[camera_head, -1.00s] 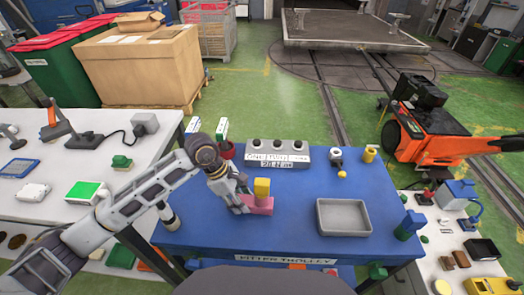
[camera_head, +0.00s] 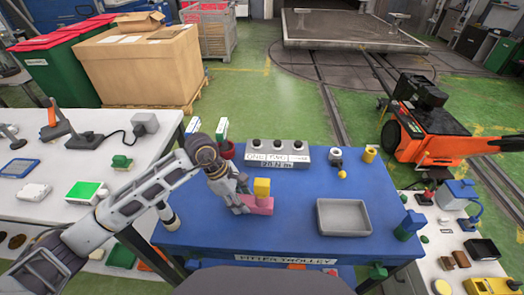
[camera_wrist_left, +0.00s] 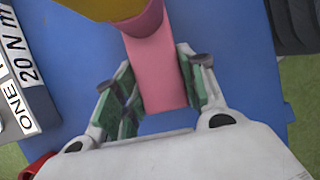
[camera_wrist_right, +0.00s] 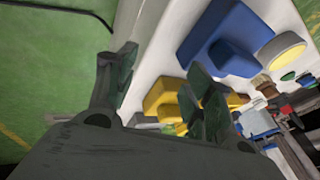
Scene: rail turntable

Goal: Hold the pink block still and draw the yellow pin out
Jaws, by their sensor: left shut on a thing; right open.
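The pink block (camera_head: 258,206) lies on the blue trolley top (camera_head: 285,225). The yellow pin (camera_head: 262,187) stands upright in it, its top end clear above the block. My left gripper (camera_head: 241,202) reaches in from the left and is shut on the pink block. In the left wrist view the pink block (camera_wrist_left: 160,82) runs between the two green-padded fingers, and the yellow pin (camera_wrist_left: 108,8) shows at the top edge, partly cut off. My right gripper (camera_wrist_right: 160,85) shows only in its own wrist view; it is open and empty, its fingers apart.
A grey tray (camera_head: 343,232) sits right of the block. A grey box with knobs and labels (camera_head: 277,155) stands behind it. A white-ringed part (camera_head: 336,155) and a yellow cup (camera_head: 369,154) stand at the back right. The trolley top between block and tray is clear.

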